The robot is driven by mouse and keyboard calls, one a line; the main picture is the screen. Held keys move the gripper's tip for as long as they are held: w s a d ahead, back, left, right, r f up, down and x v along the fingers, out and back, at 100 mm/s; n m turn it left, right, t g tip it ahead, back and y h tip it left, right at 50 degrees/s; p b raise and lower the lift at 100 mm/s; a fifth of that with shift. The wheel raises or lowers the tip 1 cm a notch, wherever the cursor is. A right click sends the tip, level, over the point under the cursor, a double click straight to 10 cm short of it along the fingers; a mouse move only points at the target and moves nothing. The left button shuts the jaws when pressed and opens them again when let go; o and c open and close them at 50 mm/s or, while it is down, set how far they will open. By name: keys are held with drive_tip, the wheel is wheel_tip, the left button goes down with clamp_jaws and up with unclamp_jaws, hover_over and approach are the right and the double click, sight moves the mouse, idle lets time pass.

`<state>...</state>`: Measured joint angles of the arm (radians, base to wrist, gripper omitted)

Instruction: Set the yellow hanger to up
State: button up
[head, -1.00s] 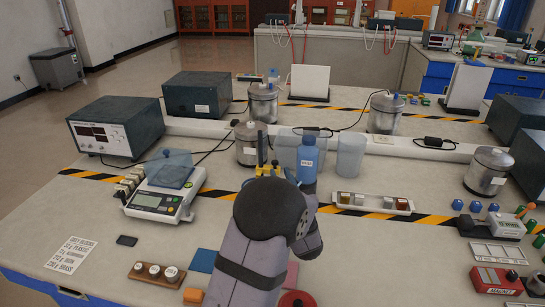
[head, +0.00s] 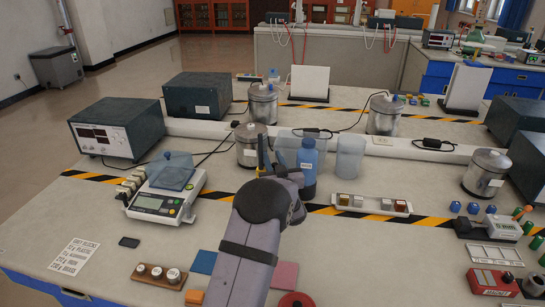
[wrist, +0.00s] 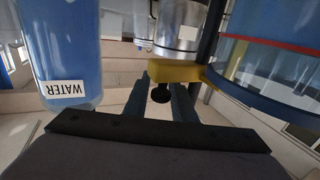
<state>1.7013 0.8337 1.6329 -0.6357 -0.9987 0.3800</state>
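The yellow hanger (wrist: 185,72) is a short yellow bar across the middle of the wrist view, joined at its right to a dark upright post (wrist: 210,38). A black knob (wrist: 160,94) sits below its left end in the picture. My gripper (wrist: 161,82) is open, with one finger on each side of the knob; I cannot tell if either touches it. In the head view my gripper (head: 272,160) is beside the blue water bottle (head: 307,165). Only a small yellow patch of the hanger (head: 259,172) shows there, the rest hidden by my arm.
The water bottle also stands close at the left in the wrist view (wrist: 62,50). Clear beakers (head: 350,157) and a metal can (head: 249,152) stand just behind. A balance (head: 152,203) is to the left, and a tray of small blocks (head: 372,205) to the right.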

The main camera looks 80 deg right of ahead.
drive_tip(key=shift+w+d, duration=0.15)
drive_tip(key=shift+d, duration=0.15)
clamp_jaws()
wheel_tip(320, 180, up, 10)
drive_tip(key=p, duration=0.4)
drive_tip(key=shift+r+p, duration=0.2)
drive_tip(key=shift+p, duration=0.15)
drive_tip(key=shift+c, duration=0.2)
unclamp_jaws()
drive_tip(key=shift+r, duration=0.1)
drive_tip(key=shift+o, duration=0.2)
drive_tip(key=shift+f, duration=0.25)
